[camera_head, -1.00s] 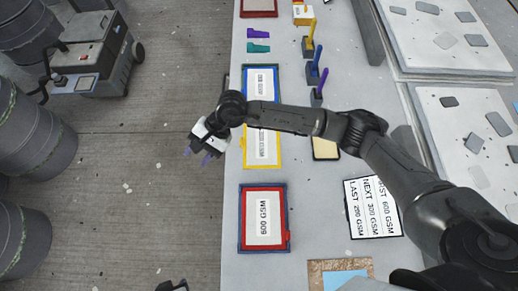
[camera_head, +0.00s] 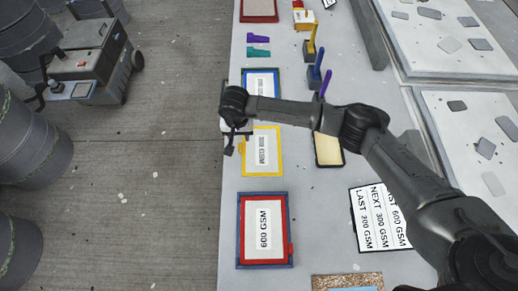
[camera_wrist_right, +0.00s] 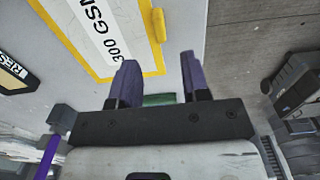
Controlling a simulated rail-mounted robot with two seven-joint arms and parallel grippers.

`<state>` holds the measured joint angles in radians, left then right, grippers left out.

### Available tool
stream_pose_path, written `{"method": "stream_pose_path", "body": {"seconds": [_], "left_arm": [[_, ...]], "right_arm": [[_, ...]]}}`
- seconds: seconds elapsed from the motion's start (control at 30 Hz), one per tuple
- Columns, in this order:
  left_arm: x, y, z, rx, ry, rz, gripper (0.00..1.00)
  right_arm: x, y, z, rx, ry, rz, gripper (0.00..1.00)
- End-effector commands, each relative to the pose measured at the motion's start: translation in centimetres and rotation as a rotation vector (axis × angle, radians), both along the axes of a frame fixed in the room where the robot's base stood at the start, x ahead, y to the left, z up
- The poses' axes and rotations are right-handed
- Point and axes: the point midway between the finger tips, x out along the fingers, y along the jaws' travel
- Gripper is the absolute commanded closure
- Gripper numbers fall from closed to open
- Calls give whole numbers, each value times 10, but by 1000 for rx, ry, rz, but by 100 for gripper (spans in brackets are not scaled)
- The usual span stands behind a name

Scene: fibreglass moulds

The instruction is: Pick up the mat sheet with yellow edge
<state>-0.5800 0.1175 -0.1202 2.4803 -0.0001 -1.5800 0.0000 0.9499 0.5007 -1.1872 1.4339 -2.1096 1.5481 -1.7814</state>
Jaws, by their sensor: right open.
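The mat sheet with yellow edge (camera_head: 264,152) lies flat on the grey table near its left edge. Its white label reads 300 GSM in the right wrist view (camera_wrist_right: 97,35), where a yellow tab (camera_wrist_right: 158,25) sticks out from its edge. My right gripper (camera_head: 230,146) is over the table's left edge, just left of the sheet. In the wrist view its two purple-tipped fingers (camera_wrist_right: 159,75) are apart with nothing between them, and the sheet lies beyond them to the upper left. My arm crosses the head view just above the sheet. My left gripper is out of view.
Coloured tools (camera_head: 316,72) stand farther back. Floor lies left of the table.

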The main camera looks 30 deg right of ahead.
Motion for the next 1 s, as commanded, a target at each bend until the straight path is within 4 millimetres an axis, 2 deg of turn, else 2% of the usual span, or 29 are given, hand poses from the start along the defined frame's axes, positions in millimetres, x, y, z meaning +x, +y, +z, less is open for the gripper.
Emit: {"method": "stream_pose_path", "body": {"seconds": [0.23, 0.6, 0.93, 1.0], "left_arm": [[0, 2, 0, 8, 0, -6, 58], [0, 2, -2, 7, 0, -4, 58], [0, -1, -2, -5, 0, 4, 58], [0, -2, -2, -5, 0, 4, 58]], "right_arm": [[0, 1, -13, 2, 2, 0, 57], [0, 1, -55, 2, 1, -1, 57], [1, 1, -59, 3, -2, 0, 57], [1, 1, -59, 3, -1, 0, 63]]}}
